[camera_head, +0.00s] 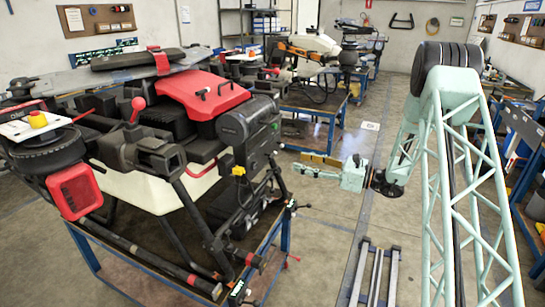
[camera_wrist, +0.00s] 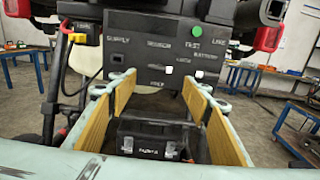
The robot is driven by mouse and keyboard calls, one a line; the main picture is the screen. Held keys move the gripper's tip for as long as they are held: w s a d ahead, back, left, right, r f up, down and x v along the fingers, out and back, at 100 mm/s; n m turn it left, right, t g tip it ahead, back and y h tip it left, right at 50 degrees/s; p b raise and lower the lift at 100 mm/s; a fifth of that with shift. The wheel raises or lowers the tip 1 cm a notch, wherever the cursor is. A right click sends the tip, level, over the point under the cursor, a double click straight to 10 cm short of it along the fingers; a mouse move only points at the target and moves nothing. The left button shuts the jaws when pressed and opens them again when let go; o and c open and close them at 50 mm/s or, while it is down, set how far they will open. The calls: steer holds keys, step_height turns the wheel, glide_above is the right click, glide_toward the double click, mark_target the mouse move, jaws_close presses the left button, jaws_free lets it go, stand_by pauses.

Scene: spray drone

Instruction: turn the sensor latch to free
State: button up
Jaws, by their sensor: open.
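In the wrist view a dark control panel (camera_wrist: 140,55) on the drone faces me, with small labels that seem to include SENSOR, TEST and BATTERY. It carries a green button (camera_wrist: 196,31) and two small white parts, one left (camera_wrist: 168,70) and one right (camera_wrist: 199,74). I cannot tell which part is the sensor latch or its setting. My gripper (camera_wrist: 160,82) is open and empty, with yellow pads spread below and in front of the panel. In the head view my gripper (camera_head: 298,169) points left towards the drone (camera_head: 190,130), apart from it.
A black box with latches (camera_wrist: 148,140) lies beyond and between my fingers. The drone stands on a blue-framed stand (camera_head: 287,235). Blue workbenches (camera_head: 320,108) stand behind.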

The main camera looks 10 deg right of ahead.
mark_target(274, 155)
steer(key=shift+b+x, duration=0.35)
steer(key=shift+x, duration=6.5)
steer(key=shift+d, duration=0.1)
steer(key=shift+c, duration=0.7)
steer(key=c, duration=0.7)
